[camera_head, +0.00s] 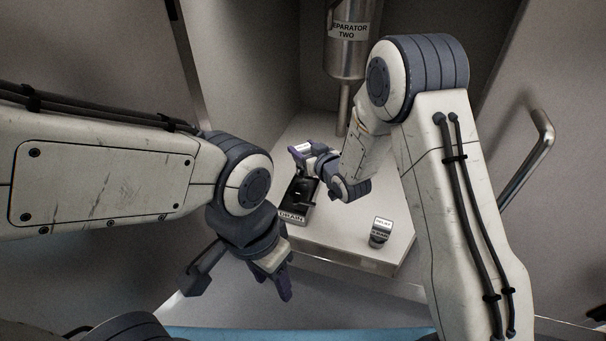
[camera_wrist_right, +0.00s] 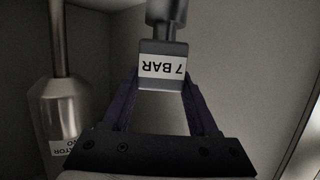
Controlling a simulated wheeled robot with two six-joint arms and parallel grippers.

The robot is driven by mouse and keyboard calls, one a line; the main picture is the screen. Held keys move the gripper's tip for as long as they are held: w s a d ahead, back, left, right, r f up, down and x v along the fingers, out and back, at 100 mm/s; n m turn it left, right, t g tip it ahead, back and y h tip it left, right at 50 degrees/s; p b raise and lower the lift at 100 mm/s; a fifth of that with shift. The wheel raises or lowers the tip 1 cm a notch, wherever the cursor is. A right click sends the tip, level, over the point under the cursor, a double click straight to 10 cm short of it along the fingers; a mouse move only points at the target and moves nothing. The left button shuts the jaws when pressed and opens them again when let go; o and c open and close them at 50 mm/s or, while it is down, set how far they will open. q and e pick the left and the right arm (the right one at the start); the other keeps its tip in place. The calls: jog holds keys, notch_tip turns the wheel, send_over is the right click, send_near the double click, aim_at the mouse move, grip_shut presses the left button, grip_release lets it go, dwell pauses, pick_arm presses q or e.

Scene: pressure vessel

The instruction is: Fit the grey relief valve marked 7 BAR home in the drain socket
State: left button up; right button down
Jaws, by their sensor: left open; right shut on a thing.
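My right gripper (camera_head: 303,151) is shut on the grey relief valve (camera_wrist_right: 163,72), whose 7 BAR label reads upside down in the right wrist view. The valve sits between the purple fingers, with its narrower neck and wider end pointing away from the gripper. In the head view the valve is small and mostly hidden. The drain socket (camera_head: 299,194) is a black block with a DRAIN label on the bench; the gripper is just beyond it in the picture, and I cannot tell its height. My left gripper (camera_head: 284,288) is open and empty, in front of the bench.
A small grey part with a RELIEF label (camera_head: 380,232) stands at the bench's front right. The bench (camera_head: 335,240) is clear between it and the drain block. A metal vessel labelled SEPARATOR TWO (camera_head: 347,45) hangs behind, its pipe running down. A handle (camera_head: 530,160) is at the right.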

notch_tip(320, 180, down, 3)
jog(key=shift+d+f+b, duration=0.1)
jog(key=shift+f+b, duration=0.1)
jog(key=shift+b, duration=0.5)
pick_arm(q)
jog(key=shift+d+f+b, duration=0.1)
jog(key=shift+f+b, duration=1)
jog(key=shift+f, duration=1.2)
pick_arm(e)
jog(key=shift+f, duration=1.8)
pick_arm(q)
jog(key=shift+f, duration=0.1)
pick_arm(e)
jog(key=shift+f, duration=0.1)
jog(key=shift+c, duration=0.8)
grip_release()
